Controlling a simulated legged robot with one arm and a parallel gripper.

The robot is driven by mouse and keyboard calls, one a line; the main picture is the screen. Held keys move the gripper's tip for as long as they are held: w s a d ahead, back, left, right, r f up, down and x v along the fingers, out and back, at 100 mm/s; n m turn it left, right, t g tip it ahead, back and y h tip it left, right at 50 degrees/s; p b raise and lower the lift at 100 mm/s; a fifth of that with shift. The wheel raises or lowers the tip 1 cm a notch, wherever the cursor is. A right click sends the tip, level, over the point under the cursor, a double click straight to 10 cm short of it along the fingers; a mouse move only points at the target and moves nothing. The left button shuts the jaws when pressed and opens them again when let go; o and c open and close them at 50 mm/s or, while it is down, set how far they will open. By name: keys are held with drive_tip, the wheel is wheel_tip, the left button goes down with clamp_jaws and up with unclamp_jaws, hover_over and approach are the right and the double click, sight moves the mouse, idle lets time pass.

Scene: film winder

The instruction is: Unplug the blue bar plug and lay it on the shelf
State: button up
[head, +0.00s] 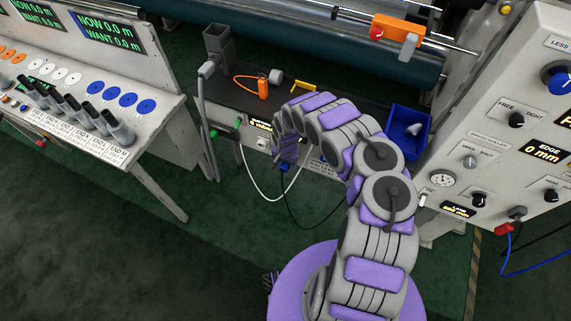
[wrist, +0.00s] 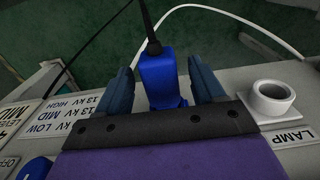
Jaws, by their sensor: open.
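The blue bar plug (wrist: 160,78) shows in the wrist view, seated at the panel (wrist: 233,85) with a black cable leaving its upper end. My gripper (wrist: 161,84) is open, with one dark blue finger on either side of the plug. Narrow gaps show between the fingers and the plug. A dark shelf-like top (head: 228,98) lies above the panel there.
On the dark top are an orange cylinder (head: 263,88), a yellow bracket (head: 303,86) and a blue bin (head: 408,128). A white LAMP socket (wrist: 270,98) sits right of my fingers. A white cable (head: 252,178) hangs in front.

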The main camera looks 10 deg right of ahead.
sight(282, 170)
drive_tip(key=shift+a, duration=0.15)
drive_tip(key=shift+c, duration=0.2)
drive_tip(key=shift+c, duration=0.7)
drive_tip(key=c, duration=1)
drive_tip(key=shift+s, duration=0.1)
drive_tip(key=shift+s+a+p, duration=0.5)
drive_tip(key=shift+s+a, duration=0.1)
drive_tip(key=shift+s, duration=0.2)
drive_tip(key=shift+s+a, duration=0.3)
drive_tip(key=shift+s, duration=0.1)
drive_tip(key=shift+s+a+p, duration=0.55)
drive_tip(key=shift+s+p, duration=0.05)
drive_tip(key=shift+s, duration=0.25)
